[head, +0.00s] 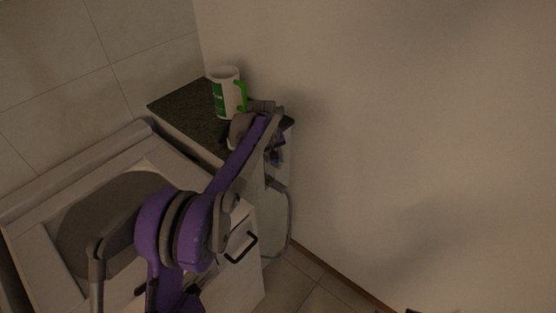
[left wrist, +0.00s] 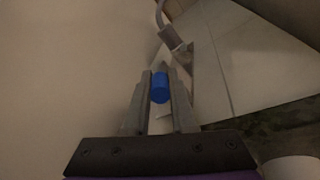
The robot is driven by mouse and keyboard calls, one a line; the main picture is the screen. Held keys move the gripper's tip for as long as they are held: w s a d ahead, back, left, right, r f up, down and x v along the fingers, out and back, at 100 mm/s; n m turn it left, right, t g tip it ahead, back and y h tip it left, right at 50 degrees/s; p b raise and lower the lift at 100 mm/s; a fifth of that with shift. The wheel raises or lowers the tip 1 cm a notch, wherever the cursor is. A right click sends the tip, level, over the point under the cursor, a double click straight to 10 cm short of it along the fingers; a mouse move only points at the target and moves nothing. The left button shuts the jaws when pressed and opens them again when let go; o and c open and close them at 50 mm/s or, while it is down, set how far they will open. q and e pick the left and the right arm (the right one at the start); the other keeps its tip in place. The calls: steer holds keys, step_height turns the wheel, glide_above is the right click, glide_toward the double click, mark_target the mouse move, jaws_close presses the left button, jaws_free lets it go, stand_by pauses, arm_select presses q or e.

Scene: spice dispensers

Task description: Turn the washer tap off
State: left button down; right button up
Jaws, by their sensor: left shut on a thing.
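The washer tap shows as a small blue cylinder (left wrist: 159,90) in the left wrist view, with a grey spout or fitting (left wrist: 172,38) beyond it. My left gripper (left wrist: 160,80) has one finger on each side of the blue part and is shut on it. In the head view my left gripper (head: 278,155) is low against the wall, beside the counter's right end. Only a speck of blue shows there, and most of the tap is hidden by my arm. My right gripper is not in view.
A white and green mug (head: 227,94) with a green handle stands on the dark counter (head: 176,105), close to my left forearm. A plain wall (head: 420,120) is on the right. A grey hose (left wrist: 160,14) runs beyond the tap. A cabinet handle (head: 243,250) juts out below.

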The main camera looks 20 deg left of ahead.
arm_select(q)
steer(key=shift+s+a+f+t, duration=0.1)
steer(key=shift+s+t, duration=0.2)
steer(key=shift+t, duration=0.3)
steer(key=c, duration=0.8)
jaws_free()
steer(key=shift+o, duration=0.2)
steer(key=v, duration=1)
steer(key=shift+a+r, duration=0.2)
steer(key=shift+r, duration=0.15)
steer(key=shift+s, duration=0.1)
